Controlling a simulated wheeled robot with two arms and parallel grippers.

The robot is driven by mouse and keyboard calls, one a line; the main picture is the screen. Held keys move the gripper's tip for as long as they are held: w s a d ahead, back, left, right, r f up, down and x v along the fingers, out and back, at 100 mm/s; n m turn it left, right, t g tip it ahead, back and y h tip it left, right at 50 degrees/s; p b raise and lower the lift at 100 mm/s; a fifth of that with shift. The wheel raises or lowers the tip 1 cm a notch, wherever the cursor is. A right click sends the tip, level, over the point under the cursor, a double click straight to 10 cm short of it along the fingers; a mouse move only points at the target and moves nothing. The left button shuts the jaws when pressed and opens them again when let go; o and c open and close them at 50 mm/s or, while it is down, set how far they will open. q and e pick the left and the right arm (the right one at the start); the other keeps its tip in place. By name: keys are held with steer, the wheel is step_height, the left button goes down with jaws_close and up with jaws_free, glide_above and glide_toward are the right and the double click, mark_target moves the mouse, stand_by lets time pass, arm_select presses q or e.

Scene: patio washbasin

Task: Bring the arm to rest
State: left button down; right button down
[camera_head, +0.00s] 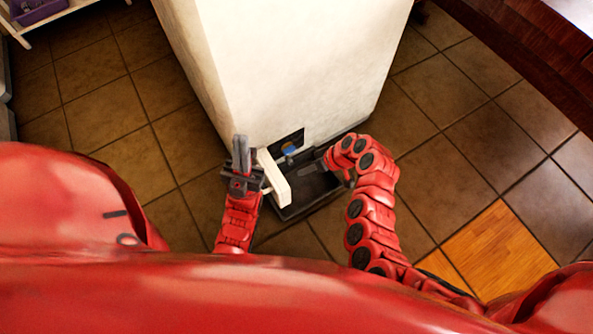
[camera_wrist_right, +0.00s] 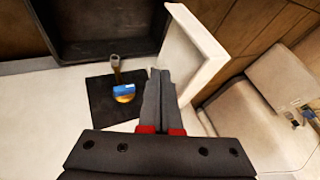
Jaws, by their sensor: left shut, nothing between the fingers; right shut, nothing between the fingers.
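My left gripper (camera_head: 241,150) is shut and empty, its fingers pointing up in the head view, just left of a white panel (camera_head: 275,180) at the front of the white block. My right arm curves in from the lower right, and its gripper lies over the dark tray, mostly hidden by the arm in the head view. In the right wrist view the right gripper (camera_wrist_right: 158,88) is shut and empty. Its fingertips are beside a black recess (camera_wrist_right: 97,112) that has a blue and yellow fitting (camera_wrist_right: 124,92).
The tall white block (camera_head: 290,70) stands in front of me, with the dark tray (camera_head: 300,208) at its foot. A shelf with a purple crate (camera_head: 38,10) is at the upper left. A dark wooden edge (camera_head: 540,40) is at the upper right. Tiled floor is open on both sides.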

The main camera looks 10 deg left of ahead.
steer(key=v, duration=0.3)
